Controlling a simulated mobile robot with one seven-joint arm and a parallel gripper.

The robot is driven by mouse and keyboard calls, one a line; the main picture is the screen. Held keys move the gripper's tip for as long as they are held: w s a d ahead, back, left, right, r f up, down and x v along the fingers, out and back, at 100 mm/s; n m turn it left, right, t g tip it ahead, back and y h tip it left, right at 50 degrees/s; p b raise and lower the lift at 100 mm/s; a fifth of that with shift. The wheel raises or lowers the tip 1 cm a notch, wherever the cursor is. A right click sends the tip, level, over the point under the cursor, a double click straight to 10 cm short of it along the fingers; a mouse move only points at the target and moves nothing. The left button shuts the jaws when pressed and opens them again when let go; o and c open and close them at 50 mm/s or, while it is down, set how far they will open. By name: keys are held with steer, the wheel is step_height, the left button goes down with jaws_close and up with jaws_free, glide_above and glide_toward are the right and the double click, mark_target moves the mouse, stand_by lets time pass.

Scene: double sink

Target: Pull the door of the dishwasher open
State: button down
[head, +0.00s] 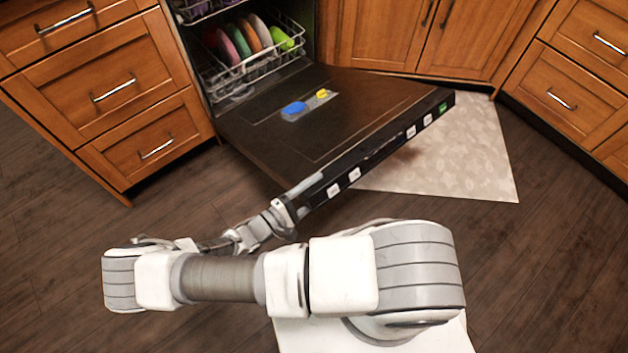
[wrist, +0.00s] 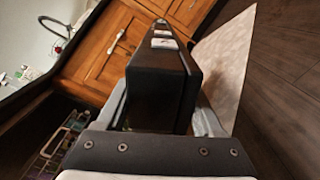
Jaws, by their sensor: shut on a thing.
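The dishwasher door (head: 375,97) is swung far down, lying close to level, with its dark inner face up. A blue piece and a yellow piece show on that face. The door's edge with white buttons faces me. My gripper (head: 287,207) is at the near left end of this edge. In the wrist view the black end of the door (wrist: 160,88) stands between the two fingers of my gripper (wrist: 165,115), one on each side. The gripper is shut on the door. The finger contact itself is partly hidden.
The dishwasher's rack (head: 250,70) with several coloured plates shows inside the open cavity. Wooden drawers (head: 110,90) stand at the left, and more drawers (head: 570,80) at the right. A pale mat (head: 455,160) lies on the floor right of the door. Dark floor is clear at the left.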

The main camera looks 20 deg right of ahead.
steer(key=shift+s+d+f, duration=0.1)
steer(key=shift+s+f, duration=0.2)
steer(key=shift+f, duration=0.5)
jaws_free()
